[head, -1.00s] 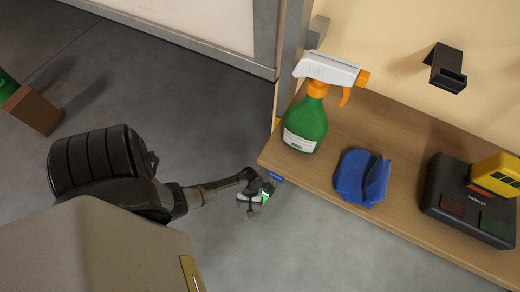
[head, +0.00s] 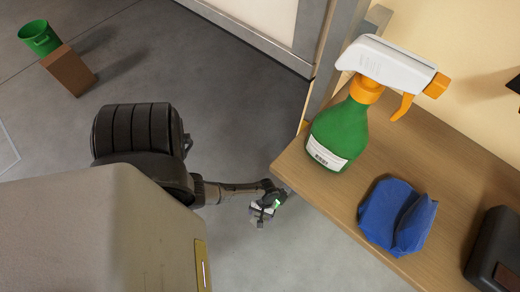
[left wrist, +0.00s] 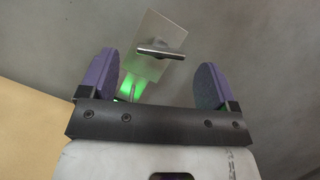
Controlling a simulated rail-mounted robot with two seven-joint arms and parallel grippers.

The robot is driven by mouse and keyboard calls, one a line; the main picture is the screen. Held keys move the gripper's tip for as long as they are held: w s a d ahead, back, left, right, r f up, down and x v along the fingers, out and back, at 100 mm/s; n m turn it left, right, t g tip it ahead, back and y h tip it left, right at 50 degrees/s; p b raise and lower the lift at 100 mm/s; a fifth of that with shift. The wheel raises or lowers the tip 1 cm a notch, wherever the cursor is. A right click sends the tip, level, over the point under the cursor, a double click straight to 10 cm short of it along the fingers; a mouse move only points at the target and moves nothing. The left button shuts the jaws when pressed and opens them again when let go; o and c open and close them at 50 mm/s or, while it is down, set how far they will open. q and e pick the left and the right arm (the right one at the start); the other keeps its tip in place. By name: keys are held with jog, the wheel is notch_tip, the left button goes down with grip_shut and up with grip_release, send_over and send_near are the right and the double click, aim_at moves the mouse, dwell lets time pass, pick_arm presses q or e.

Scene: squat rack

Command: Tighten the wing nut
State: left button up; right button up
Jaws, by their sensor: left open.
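In the left wrist view a wing nut (left wrist: 161,50), a dark, slim bar with a bright edge, lies across a pale square plate (left wrist: 152,72). It is ahead of and between the fingers of my left gripper (left wrist: 157,78), apart from both. The gripper is open, with purple pads and nothing between them. Green light falls near the plate's lower edge. In the head view the left gripper (head: 265,205) is small, beside and below the shelf's near left corner. The wing nut cannot be made out there. My right gripper is not in view.
A wooden shelf (head: 310,190) holds a green spray bottle (head: 340,130), a folded blue cloth (head: 395,215) and a dark case (head: 495,255). A grey metal post (head: 335,60) stands behind. A green bucket (head: 40,38) and brown box (head: 68,70) are far left. Grey floor lies open.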

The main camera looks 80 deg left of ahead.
pick_arm(q)
jog(key=shift+b+x, duration=0.3)
jog(key=shift+x, duration=0.55)
jog(key=shift+b+x, duration=0.55)
jog(key=shift+x, duration=0.4)
jog(key=shift+s, duration=0.1)
jog(key=shift+r, duration=0.1)
jog(key=shift+c, duration=0.2)
jog(key=c, duration=0.9)
